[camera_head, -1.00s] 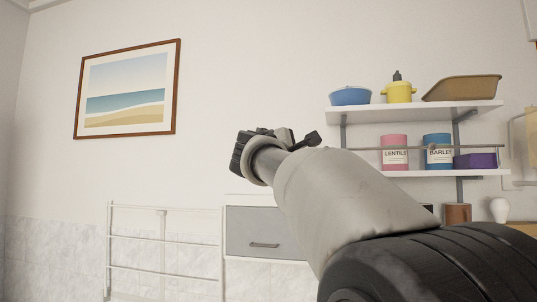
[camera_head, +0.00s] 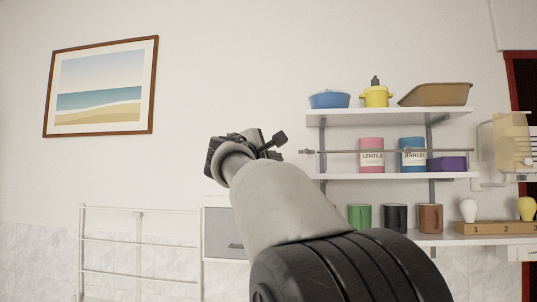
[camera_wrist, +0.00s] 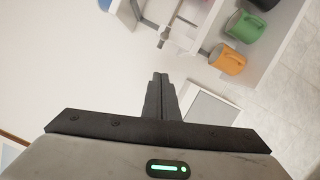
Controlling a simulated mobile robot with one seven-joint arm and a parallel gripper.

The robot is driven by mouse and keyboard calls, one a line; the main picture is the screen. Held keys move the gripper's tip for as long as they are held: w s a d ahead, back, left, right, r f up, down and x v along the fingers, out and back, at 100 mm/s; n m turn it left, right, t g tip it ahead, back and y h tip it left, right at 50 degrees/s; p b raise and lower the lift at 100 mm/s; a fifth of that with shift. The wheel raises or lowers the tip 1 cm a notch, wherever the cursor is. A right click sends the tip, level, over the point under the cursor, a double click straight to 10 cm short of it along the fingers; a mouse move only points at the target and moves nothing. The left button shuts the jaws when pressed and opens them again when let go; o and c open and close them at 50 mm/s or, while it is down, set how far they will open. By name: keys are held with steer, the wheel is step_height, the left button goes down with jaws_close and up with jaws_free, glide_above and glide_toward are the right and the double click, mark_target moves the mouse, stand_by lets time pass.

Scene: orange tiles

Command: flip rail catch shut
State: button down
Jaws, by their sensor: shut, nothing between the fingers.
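A thin metal rail (camera_head: 390,150) runs across the front of the middle shelf, before the pink LENTILS tin (camera_head: 371,161) and the blue BARLEY tin (camera_head: 413,161). A small knob-like fitting (camera_head: 307,152) sits at its left end; I cannot tell whether this is the catch or how it is set. In the wrist view a small fitting (camera_wrist: 163,34) shows beside the shelf, beyond my fingertips. My gripper (camera_wrist: 160,76) is shut and empty, apart from the shelf. In the head view my arm partly hides it; the visible end is left of the rail.
The upper shelf (camera_head: 390,117) holds a blue bowl, yellow pot and brown tray. Below are several mugs, including a green one (camera_head: 359,217), and a numbered wooden block (camera_head: 495,228). A white rack (camera_head: 139,250) and grey-fronted cabinet (camera_head: 222,230) stand lower left. The wall between picture and shelves is clear.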

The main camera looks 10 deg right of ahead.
mark_target(311, 153)
steer(key=w+d+r+p, duration=0.1)
steer(key=w+d+p, duration=0.2)
steer(key=d, duration=0.4)
steer(key=shift+w+d+r, duration=0.25)
steer(key=shift+w+r, duration=0.1)
steer(key=shift+w, duration=0.1)
steer(key=d, duration=0.1)
steer(key=s+d, duration=0.1)
steer(key=d, duration=0.1)
steer(key=shift+s+b, duration=0.15)
steer(key=shift+b, duration=0.15)
steer(key=shift+a, duration=0.1)
